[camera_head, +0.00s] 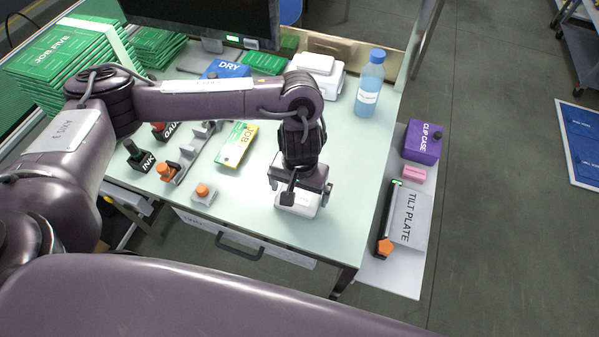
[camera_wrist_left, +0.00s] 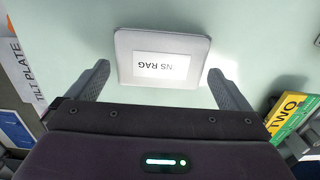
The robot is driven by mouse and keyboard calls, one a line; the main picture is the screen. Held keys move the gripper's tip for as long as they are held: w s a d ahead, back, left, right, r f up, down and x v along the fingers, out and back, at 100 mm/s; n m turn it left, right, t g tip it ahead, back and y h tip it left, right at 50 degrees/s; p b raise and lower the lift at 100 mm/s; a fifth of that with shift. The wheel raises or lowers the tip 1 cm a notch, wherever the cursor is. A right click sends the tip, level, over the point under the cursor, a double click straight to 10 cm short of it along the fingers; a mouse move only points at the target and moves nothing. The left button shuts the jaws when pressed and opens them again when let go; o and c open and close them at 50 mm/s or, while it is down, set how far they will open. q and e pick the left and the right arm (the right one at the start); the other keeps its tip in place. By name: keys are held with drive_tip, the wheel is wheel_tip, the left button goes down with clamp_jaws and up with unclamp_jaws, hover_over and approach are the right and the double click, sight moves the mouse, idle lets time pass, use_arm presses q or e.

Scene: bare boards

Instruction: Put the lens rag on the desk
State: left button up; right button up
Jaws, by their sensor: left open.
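The lens rag (camera_head: 297,207) is a pale, flat, rounded block that lies on the pale green desk (camera_head: 350,150) near its front right corner. In the left wrist view the rag (camera_wrist_left: 135,66) shows an upside-down white label, partly readable as "NS RAG". My left gripper (camera_head: 300,188) is just above the rag, pointing down, and hides part of it in the head view. In the left wrist view my left gripper (camera_wrist_left: 158,78) is open, with one finger to each side of the rag and pale desk showing in the gaps. My right gripper is not in view.
A "JOB" booklet (camera_head: 236,145), an orange-knobbed block (camera_head: 203,194) and an ink bottle (camera_head: 139,157) are left of the rag. A blue bottle (camera_head: 370,85) stands at the back right. A lower side shelf holds the tilt plate (camera_head: 409,215) and purple clip case (camera_head: 422,142).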

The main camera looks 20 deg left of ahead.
sight(300, 196)
use_arm(q)
wheel_tip(300, 196, up, 10)
drive_tip(key=p, duration=0.1)
drive_tip(key=shift+p, duration=0.3)
idle(0.3)
